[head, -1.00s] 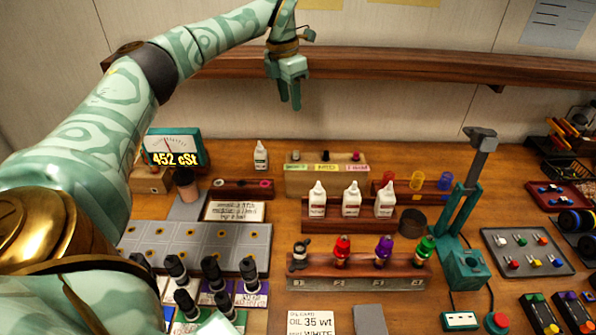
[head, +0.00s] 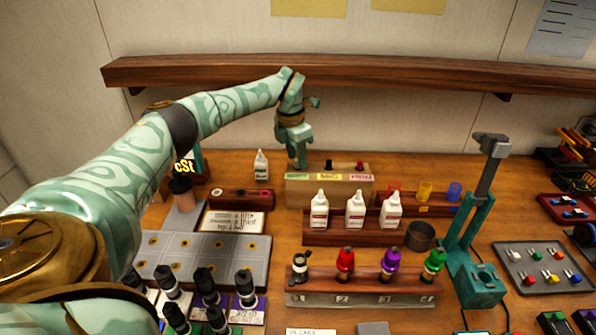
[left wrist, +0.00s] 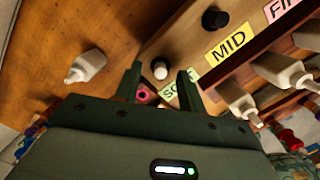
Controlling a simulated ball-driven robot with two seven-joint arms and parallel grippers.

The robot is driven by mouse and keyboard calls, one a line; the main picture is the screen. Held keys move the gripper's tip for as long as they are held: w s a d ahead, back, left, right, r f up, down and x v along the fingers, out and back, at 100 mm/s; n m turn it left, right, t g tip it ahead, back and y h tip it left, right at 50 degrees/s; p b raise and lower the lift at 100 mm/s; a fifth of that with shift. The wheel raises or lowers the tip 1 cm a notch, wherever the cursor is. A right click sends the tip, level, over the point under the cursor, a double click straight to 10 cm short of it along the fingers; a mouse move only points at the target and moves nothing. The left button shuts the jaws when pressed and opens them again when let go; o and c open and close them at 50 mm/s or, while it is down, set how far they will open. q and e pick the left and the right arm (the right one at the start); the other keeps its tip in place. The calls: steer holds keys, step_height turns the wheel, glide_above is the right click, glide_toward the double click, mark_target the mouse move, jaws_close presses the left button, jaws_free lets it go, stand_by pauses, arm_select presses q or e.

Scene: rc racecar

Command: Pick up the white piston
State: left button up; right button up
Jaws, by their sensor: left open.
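The white piston (left wrist: 160,69) has a pale cap on a dark body. It stands in the wooden piston block (head: 330,190) at the end labelled SOFT. In the left wrist view it appears between the two open fingers of my left gripper (left wrist: 160,76). In the head view my left gripper (head: 298,160) points down over the block's left end and hides the white piston. I cannot tell how far the fingertips are from it. A dark piston (head: 329,164) stands at the MID label and a reddish one (head: 360,165) at the right end. My right gripper is out of view.
A white bottle (head: 261,166) stands left of the block. Several white bottles (head: 355,210) stand on a rack in front. A wooden shelf (head: 400,72) runs along the wall above. A teal stand (head: 472,260) is at the right.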

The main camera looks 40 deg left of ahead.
arm_select(q)
steer(key=shift+w+f, duration=0.1)
steer(key=shift+f, duration=0.45)
steer(key=shift+r, duration=0.1)
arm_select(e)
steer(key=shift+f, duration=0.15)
arm_select(q)
jaws_close()
steer(key=shift+r, duration=0.1)
step_height(320, 180, up, 24)
steer(key=p, duration=1.9)
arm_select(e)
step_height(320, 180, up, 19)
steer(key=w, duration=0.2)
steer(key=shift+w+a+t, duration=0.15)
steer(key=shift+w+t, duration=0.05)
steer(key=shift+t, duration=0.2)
